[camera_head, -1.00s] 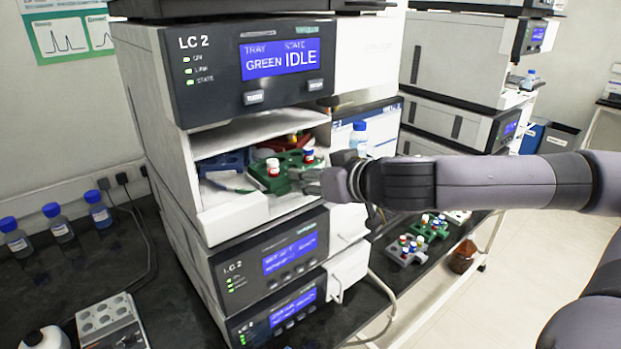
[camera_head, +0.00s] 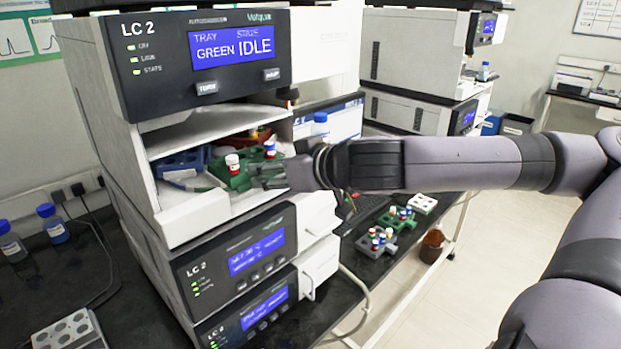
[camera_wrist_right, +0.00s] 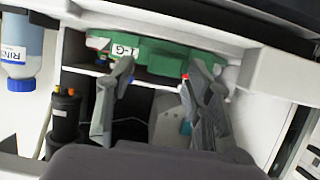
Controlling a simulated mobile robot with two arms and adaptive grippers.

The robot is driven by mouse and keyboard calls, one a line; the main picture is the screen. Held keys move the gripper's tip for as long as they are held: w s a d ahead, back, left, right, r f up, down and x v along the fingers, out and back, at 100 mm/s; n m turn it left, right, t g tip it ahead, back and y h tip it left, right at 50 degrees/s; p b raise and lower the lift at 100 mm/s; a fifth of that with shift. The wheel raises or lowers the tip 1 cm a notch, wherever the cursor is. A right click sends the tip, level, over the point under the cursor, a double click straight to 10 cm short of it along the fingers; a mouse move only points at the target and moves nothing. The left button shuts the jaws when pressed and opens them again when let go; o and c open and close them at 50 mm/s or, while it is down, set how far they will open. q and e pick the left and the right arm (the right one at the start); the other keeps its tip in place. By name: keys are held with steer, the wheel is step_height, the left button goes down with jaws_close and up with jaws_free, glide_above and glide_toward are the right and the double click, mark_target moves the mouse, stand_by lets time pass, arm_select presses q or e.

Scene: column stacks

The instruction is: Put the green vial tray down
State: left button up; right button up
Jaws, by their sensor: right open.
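The green vial tray (camera_head: 232,180) sits inside the open compartment of the LC 2 instrument (camera_head: 165,120). It carries upright vials with red and blue caps, including a red-banded one (camera_head: 233,163). My right gripper (camera_head: 268,174) reaches in from the right and is at the tray's right end, partly covering it. In the right wrist view, the green tray (camera_wrist_right: 170,57) shows a "1-G" label, and the gripper's two fingers (camera_wrist_right: 160,72) are spread apart at its near edge. I cannot tell whether they touch it. My left gripper is not in view.
A blue tray (camera_head: 182,163) is beside the green one in the compartment, with a red tray (camera_head: 245,137) behind. The compartment's walls and front lip (camera_head: 190,215) are close around. More vial trays (camera_head: 377,240) stand on the dark bench. A blue-capped bottle (camera_wrist_right: 22,50) is near the wrist.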

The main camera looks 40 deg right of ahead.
steer(key=b+v, duration=0.5)
steer(key=v, duration=0.6)
stand_by(0.3)
steer(key=shift+f, duration=0.1)
stand_by(0.5)
